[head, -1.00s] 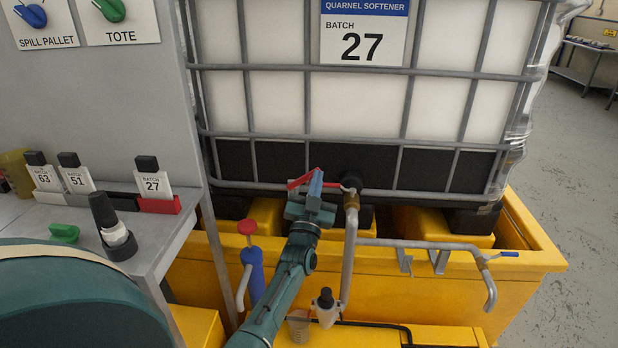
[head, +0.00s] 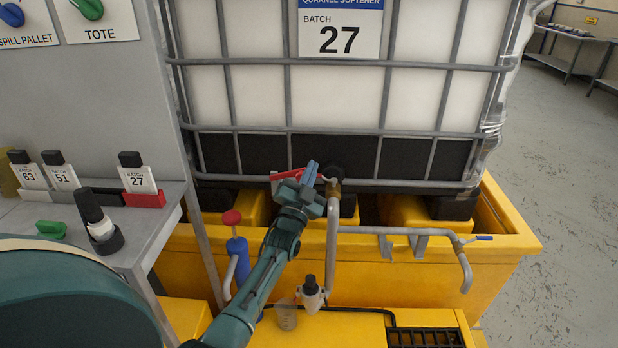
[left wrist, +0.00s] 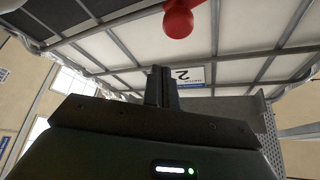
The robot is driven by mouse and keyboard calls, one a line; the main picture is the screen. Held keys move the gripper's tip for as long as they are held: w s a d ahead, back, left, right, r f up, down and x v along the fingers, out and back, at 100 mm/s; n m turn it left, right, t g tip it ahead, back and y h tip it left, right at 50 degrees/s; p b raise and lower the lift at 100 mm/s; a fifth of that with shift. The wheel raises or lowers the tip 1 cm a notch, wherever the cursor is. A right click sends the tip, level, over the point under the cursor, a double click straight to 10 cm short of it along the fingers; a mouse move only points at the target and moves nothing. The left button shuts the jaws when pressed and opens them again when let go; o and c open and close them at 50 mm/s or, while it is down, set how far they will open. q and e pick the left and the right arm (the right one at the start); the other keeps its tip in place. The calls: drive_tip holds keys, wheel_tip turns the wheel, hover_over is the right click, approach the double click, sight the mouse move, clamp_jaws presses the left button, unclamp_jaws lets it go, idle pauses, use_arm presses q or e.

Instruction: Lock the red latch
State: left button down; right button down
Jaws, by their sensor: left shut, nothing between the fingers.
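The red latch (head: 284,175) is a short red bar at the front of the tote's base, beside the outlet valve (head: 333,186). It lies close to level, with its right part behind my gripper. My left gripper (head: 311,171) is shut and empty, its blue-grey fingertips just right of the latch's visible part. I cannot tell whether they touch it. In the left wrist view the dark shut fingers (left wrist: 160,86) point at the caged tote. A rounded red piece (left wrist: 178,19) shows at the top there; I cannot tell which part it is. My right gripper is out of view.
The caged white tote (head: 335,100) stands on a yellow spill pallet (head: 400,262). A pipe (head: 375,230) runs right from the valve. A red-knobbed blue pump (head: 237,250) stands left of my arm. A bench (head: 155,215) holds batch bottles at left.

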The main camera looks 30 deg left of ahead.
use_arm(q)
drive_tip(key=b+v, duration=0.1)
drive_tip(key=v, duration=0.9)
drive_tip(key=shift+b, duration=0.35)
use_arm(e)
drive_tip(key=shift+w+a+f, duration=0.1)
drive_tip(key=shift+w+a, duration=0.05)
use_arm(q)
drive_tip(key=shift+d, duration=0.25)
